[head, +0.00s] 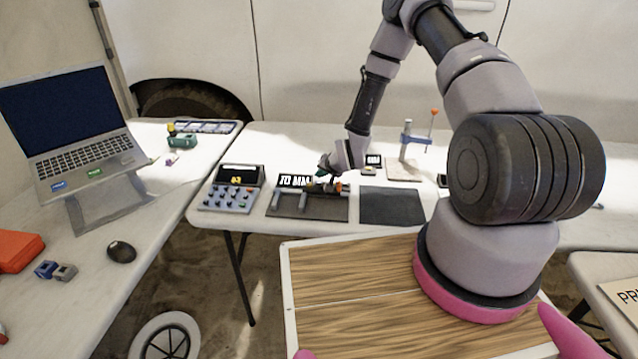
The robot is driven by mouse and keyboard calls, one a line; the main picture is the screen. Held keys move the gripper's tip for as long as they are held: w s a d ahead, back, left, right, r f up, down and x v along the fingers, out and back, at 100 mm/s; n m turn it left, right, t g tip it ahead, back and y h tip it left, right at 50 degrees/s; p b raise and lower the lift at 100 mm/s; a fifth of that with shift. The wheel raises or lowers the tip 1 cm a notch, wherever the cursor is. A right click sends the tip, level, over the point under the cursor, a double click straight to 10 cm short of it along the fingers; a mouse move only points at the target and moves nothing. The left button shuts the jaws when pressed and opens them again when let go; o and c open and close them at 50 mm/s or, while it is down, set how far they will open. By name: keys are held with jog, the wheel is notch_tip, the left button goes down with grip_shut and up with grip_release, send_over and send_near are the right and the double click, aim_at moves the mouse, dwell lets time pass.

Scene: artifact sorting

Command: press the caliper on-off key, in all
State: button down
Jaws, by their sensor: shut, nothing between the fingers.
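My gripper (324,181) is small in the head view, reaching down over a dark grey mat (312,214) on the far table. Its fingers look shut, with nothing clear between them. On the mat is a low grey fixture (290,200) with small dark and coloured parts under and beside the gripper. These may be the caliper, but I cannot make out its outline. The on-off key cannot be told apart; the gripper may cover it. Whether the fingertips touch anything is too small to tell. A black sign (295,181) reading "10 MM" stands behind the mat.
A grey keypad box (232,196) with a small display stands left of the mat. An empty dark mat (391,207) lies to the right. Behind it stands a blue-grey stand (414,140) with a red-topped lever. A laptop (75,125) and mouse (121,252) are on the left table.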

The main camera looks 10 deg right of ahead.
jog(key=shift+r, duration=2.4)
jog(key=s+d+r+h, duration=0.1)
jog(key=s+d+r, duration=0.1)
jog(key=r, duration=0.7)
jog(key=s+d+r+n, duration=0.1)
jog(key=d+r, duration=0.2)
jog(key=r, duration=0.7)
jog(key=s+d+r+h, duration=0.1)
jog(key=s+d+r, duration=0.1)
jog(key=r, duration=0.7)
jog(key=s+d+r+g, duration=0.1)
jog(key=s+d+r, duration=0.2)
jog(key=s+r, duration=1.25)
jog(key=s, duration=0.5)
jog(key=s+r+y, duration=0.1)
jog(key=s+r, duration=0.2)
jog(key=s, duration=0.4)
jog(key=shift+s+r+g, duration=0.25)
jog(key=shift+s+g, duration=0.05)
